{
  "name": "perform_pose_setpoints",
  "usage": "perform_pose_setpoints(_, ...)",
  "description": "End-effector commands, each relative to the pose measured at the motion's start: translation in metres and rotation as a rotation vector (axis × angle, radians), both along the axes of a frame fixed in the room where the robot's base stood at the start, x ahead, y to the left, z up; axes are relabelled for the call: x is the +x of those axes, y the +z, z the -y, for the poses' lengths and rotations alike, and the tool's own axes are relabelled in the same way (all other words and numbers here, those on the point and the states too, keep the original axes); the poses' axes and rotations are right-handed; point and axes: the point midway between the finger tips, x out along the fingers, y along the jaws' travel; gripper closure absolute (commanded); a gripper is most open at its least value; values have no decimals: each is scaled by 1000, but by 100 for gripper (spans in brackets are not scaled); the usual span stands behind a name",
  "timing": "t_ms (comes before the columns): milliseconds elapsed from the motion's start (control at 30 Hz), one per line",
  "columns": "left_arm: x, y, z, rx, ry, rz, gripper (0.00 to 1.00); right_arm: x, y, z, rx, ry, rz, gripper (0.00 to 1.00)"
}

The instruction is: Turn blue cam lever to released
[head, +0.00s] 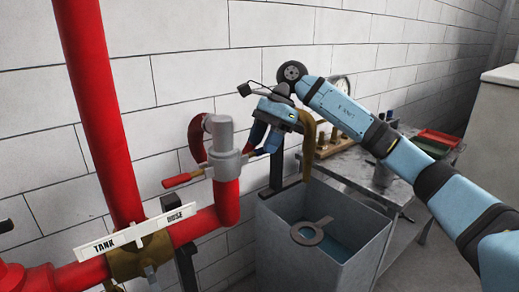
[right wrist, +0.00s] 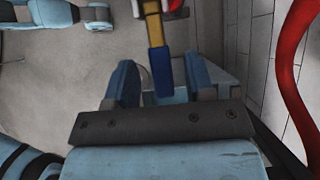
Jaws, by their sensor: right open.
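The blue cam lever (right wrist: 162,70) shows in the right wrist view as a blue grip on a brass-coloured arm, between the two fingers of my right gripper (right wrist: 160,88). The fingers are apart on either side of it, with a gap visible. The lever's blue grip is largely hidden there by the fingers. A red lever (head: 180,180) sticks out to the left of the coupling. My left gripper does not show.
The red pipe (head: 90,90) and a brass valve (head: 128,264) with a TANK/HOSE plate (head: 135,232) stand at left. A grey bin (head: 345,252) holding water and a ring-ended tool (head: 310,232) is below right. A workbench (head: 350,165) with tools stands behind my right arm.

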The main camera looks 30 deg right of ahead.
Motion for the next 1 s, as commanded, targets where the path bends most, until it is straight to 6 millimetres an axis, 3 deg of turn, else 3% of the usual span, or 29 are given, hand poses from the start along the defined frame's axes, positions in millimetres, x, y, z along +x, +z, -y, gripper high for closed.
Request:
perform_pose_setpoints(200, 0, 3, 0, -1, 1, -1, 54, 3, 47, 27, 1, -2, 5, 51)
perform_pose_setpoints(433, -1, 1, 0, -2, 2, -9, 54, 4, 82, 49, 0, -1, 2, 51)
perform_pose_setpoints(633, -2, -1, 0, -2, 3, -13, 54, 4, 94, 57, 0, -1, 1, 51)
perform_pose_setpoints(1000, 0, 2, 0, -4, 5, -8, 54, 4, 95, 58, 0, 0, 0, 51)
